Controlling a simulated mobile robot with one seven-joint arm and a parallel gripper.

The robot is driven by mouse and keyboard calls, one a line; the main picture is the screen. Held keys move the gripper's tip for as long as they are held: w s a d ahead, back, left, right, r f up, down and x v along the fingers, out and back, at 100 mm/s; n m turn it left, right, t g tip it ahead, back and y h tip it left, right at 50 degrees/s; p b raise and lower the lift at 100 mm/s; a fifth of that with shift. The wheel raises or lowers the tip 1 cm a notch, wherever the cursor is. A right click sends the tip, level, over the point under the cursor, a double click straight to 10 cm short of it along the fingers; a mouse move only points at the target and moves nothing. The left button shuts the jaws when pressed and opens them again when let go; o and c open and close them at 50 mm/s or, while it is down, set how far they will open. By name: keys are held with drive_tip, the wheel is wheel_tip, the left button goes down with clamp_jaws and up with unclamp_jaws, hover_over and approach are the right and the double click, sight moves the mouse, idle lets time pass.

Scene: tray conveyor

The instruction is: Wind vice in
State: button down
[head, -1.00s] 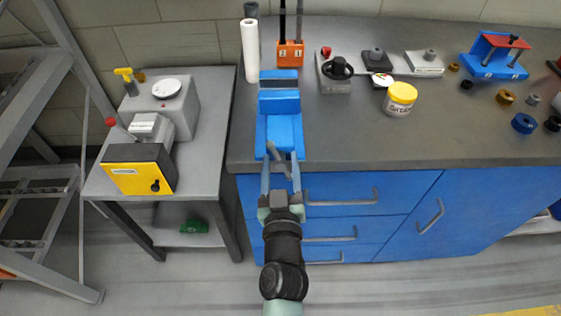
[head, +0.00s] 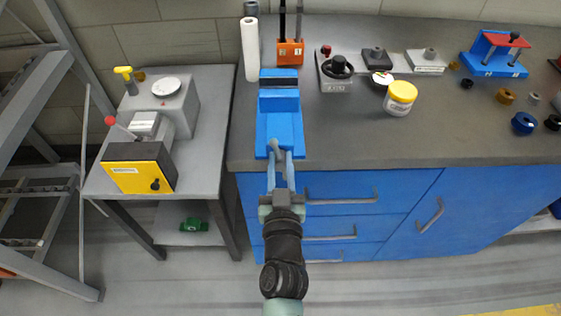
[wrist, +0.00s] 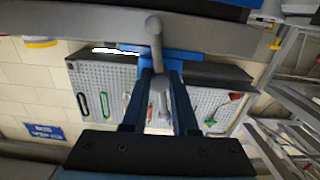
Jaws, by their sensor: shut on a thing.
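The blue vice (head: 279,128) sits at the front left edge of the bench, its jaws (head: 278,92) at the back with a dark gap between them. Its grey handle (head: 274,146) sticks out at the front, over the bench edge. My gripper (head: 280,158) reaches up to it from below, its two blue fingers closed on the handle. In the wrist view the rounded grey handle (wrist: 154,45) runs down between the fingertips of my gripper (wrist: 160,70). The fingers hide part of the handle and screw.
Blue drawers (head: 340,190) lie below the bench (head: 430,140), close to my gripper. A side table (head: 205,120) with a yellow-fronted machine (head: 135,170) stands left. A white roll (head: 249,48) and orange holder (head: 290,50) stand behind the vice. A yellow-lidded jar (head: 400,97) stands right.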

drive_tip(key=c, duration=0.7)
unclamp_jaws()
drive_tip(key=shift+s+f, duration=0.15)
drive_tip(key=shift+s, duration=0.45)
drive_tip(key=shift+s+b, duration=1.5)
drive_tip(key=shift+s, duration=4.4)
